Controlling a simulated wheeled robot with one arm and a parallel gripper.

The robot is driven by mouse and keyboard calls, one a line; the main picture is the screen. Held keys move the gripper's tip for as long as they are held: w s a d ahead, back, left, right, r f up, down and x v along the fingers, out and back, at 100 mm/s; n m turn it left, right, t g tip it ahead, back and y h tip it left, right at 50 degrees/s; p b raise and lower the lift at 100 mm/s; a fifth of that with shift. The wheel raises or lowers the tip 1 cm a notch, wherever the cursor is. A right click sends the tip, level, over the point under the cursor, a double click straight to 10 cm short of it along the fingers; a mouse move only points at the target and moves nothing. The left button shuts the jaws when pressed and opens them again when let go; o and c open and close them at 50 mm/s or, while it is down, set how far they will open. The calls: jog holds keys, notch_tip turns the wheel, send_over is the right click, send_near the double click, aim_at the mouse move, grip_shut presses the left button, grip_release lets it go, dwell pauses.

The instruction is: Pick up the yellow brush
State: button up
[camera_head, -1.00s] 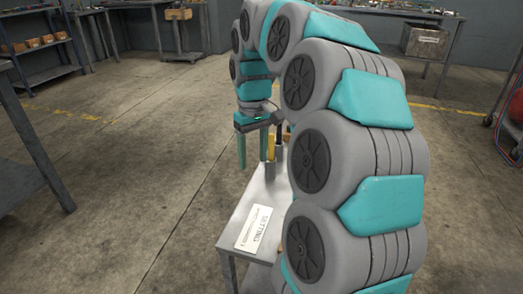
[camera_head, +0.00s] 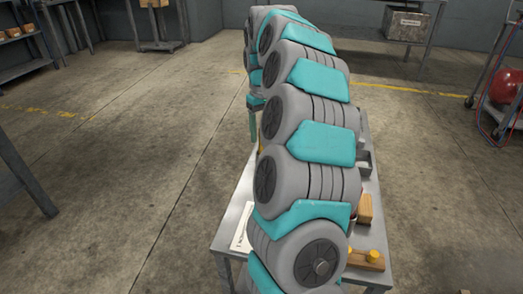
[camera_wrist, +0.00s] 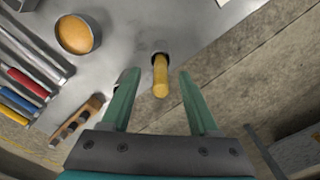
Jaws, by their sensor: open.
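The yellow brush (camera_wrist: 160,76) shows in the wrist view as a yellow handle rising from a dark round opening on the grey metal table (camera_wrist: 125,25). My gripper (camera_wrist: 158,80) is open, with one green finger on each side of the handle in the picture. I cannot tell whether the handle is at the depth of the fingertips. No contact shows. In the head view my arm hides most of the gripper and nearly all of the brush; one green finger (camera_head: 253,125) shows beyond the arm.
A round cup with tan contents (camera_wrist: 75,34), several tools with coloured handles (camera_wrist: 25,85) and a wooden block with holes (camera_wrist: 76,120) lie left in the wrist view. A white sign (camera_head: 241,228) and a wooden block (camera_head: 365,208) are on the table.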

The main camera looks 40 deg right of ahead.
aim_at(262, 150)
notch_tip(262, 150, down, 4)
grip_shut()
dwell(0.6)
